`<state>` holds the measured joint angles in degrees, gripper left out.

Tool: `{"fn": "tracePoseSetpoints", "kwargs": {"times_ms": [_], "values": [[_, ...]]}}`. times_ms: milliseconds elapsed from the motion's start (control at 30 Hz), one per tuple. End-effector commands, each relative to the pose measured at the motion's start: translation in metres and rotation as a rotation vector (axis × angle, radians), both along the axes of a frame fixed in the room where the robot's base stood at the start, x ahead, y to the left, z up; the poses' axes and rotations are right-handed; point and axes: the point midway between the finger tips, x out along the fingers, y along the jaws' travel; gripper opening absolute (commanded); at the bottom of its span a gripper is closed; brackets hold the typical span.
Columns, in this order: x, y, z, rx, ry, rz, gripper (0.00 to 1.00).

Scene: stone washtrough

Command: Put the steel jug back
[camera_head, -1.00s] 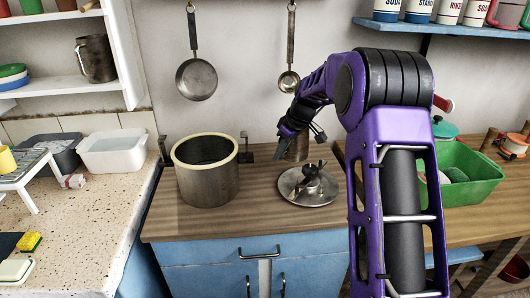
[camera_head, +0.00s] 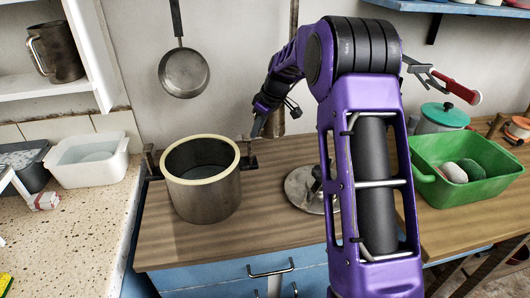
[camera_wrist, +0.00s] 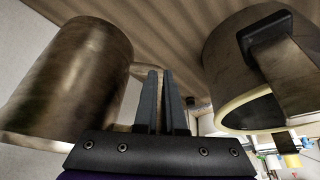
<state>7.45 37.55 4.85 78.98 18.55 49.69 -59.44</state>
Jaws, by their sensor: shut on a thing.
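My gripper (camera_head: 257,128) is over the back of the wooden counter, right of a big steel pot. In the wrist view, my gripper (camera_wrist: 161,85) is shut on the handle of the steel jug (camera_wrist: 72,80), a worn brownish metal cylinder at left. The fingers hide part of the handle. A similar dark metal jug (camera_head: 56,50) with a handle stands on the white shelf at upper left.
The big pot (camera_head: 205,207) with a cream rim stands on the wooden counter (camera_head: 165,245); it also shows in the wrist view (camera_wrist: 230,50). A round metal lid (camera_head: 300,190) lies partly behind my arm. A green tub (camera_head: 475,190) is at right. A pan (camera_head: 183,75) hangs on the wall.

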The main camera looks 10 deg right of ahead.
Motion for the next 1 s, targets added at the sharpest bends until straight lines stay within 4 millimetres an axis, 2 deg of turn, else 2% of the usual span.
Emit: {"fn": "tracePoseSetpoints", "kwargs": {"times_ms": [300, 467, 700, 1000], "values": [[0.0, 0.0, -0.044, -0.001, 0.001, 0.0, 0.0], [0.0, 0.0, -0.057, 0.0, -0.001, 0.0, 0.0], [0.0, 0.0, -0.094, 0.0, 0.0, 0.0, 0.0], [0.001, 0.0, -0.098, 0.0, -0.003, 0.0, 0.0]]}}
